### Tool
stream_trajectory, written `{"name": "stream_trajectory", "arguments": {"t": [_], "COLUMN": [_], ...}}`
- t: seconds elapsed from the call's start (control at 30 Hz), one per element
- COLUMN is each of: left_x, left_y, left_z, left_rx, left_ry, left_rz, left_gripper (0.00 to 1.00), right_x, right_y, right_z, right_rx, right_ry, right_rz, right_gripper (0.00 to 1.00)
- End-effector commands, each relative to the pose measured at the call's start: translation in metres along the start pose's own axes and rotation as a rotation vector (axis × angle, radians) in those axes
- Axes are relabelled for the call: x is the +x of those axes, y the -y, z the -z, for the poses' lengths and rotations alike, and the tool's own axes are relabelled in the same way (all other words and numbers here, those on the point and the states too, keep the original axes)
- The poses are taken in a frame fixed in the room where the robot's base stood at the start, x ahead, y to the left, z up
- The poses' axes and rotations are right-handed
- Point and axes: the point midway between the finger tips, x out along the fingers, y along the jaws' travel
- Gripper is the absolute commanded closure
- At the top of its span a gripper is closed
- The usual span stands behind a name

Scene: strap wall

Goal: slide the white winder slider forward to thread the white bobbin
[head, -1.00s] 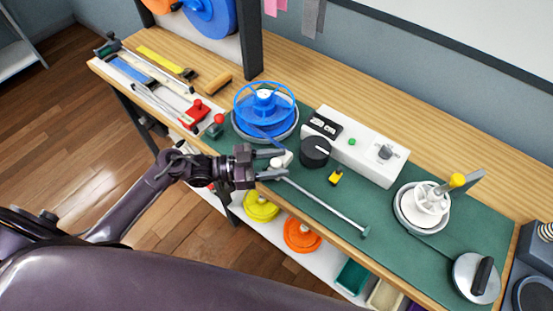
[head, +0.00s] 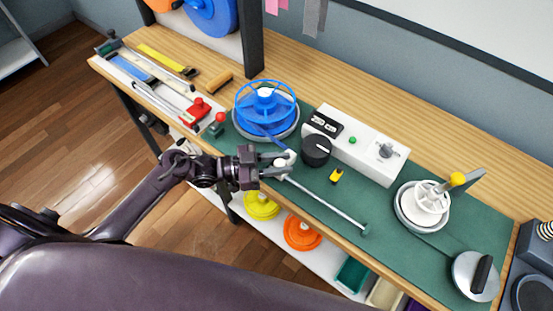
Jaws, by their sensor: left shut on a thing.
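The white winder slider (head: 289,157) is a small white block at the left end of a thin metal rail (head: 325,203) near the bench's front edge. My left gripper (head: 284,162) reaches in from the left and is shut on the slider, its fingers hiding part of it. A blue strap runs from the blue reel (head: 265,104) down toward the slider. The white bobbin (head: 428,198) sits on a round grey base at the right, with a yellow-knobbed lever (head: 457,179) beside it. My right gripper is not in view.
A white control box (head: 365,150) with a black dial (head: 316,150) stands behind the rail. A small yellow part (head: 336,176) lies on the green mat (head: 345,205). A crank disc (head: 475,277) is at lower right. Tools lie at the left; the mat along the rail looks clear.

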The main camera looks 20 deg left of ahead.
Motion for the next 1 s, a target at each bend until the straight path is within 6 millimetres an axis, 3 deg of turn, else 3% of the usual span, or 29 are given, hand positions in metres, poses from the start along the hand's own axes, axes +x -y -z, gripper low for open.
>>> {"name": "stream_trajectory", "arguments": {"t": [0.3, 0.63, 0.8, 1.0], "left_x": [0.057, 0.124, 0.148, 0.162], "left_y": [-0.059, -0.126, -0.149, -0.163], "left_z": [0.003, 0.002, 0.001, 0.001], "left_rx": [-0.007, -0.006, -0.004, -0.001], "left_ry": [-0.006, -0.005, -0.005, -0.003], "left_rz": [-0.006, -0.005, -0.004, -0.003], "left_gripper": [1.00, 1.00, 1.00, 1.00], "right_x": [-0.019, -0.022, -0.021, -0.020], "right_y": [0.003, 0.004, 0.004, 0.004], "right_z": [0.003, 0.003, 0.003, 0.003], "right_rx": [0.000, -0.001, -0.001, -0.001], "right_ry": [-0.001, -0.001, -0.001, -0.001], "right_rz": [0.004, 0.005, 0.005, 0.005], "right_gripper": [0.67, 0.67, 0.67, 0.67]}}
